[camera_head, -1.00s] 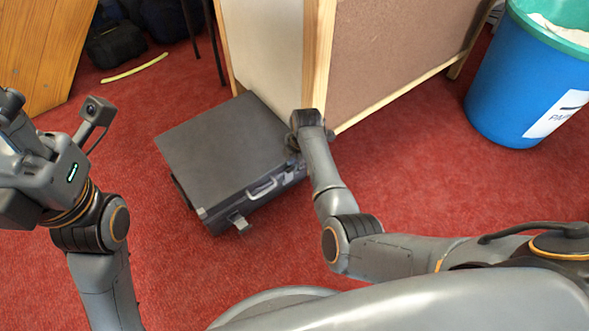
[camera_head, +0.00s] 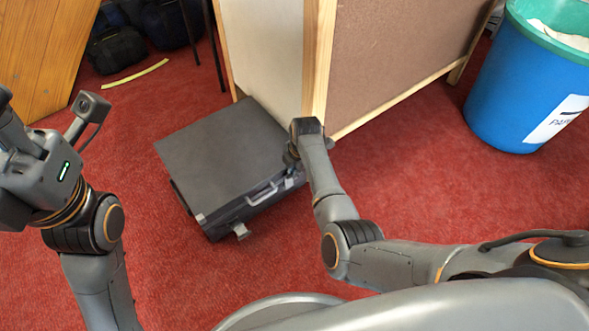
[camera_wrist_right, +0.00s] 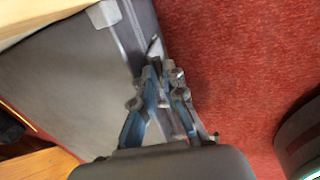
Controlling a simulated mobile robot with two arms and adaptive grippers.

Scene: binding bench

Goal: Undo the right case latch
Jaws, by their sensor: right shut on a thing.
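A dark grey case (camera_head: 222,160) lies flat on the red carpet, its handle (camera_head: 262,193) on the side facing me. The left latch (camera_head: 241,231) sticks out from that side. My right gripper (camera_head: 293,153) is at the right end of the same side and hides the right latch in the head view. In the right wrist view, the fingers (camera_wrist_right: 164,78) are closed together at the case's edge (camera_wrist_right: 128,38), shut on the right latch, which they mostly cover. My left gripper (camera_head: 15,150) is off to the left, away from the case; its fingertips are not clear.
A wood-framed panel unit (camera_head: 318,60) stands right behind the case, close to my right gripper. A blue paper bin (camera_head: 500,90) stands at the right. Dark bags (camera_head: 118,48) and a yellow strip (camera_head: 135,73) lie at the back left. The carpet in front is clear.

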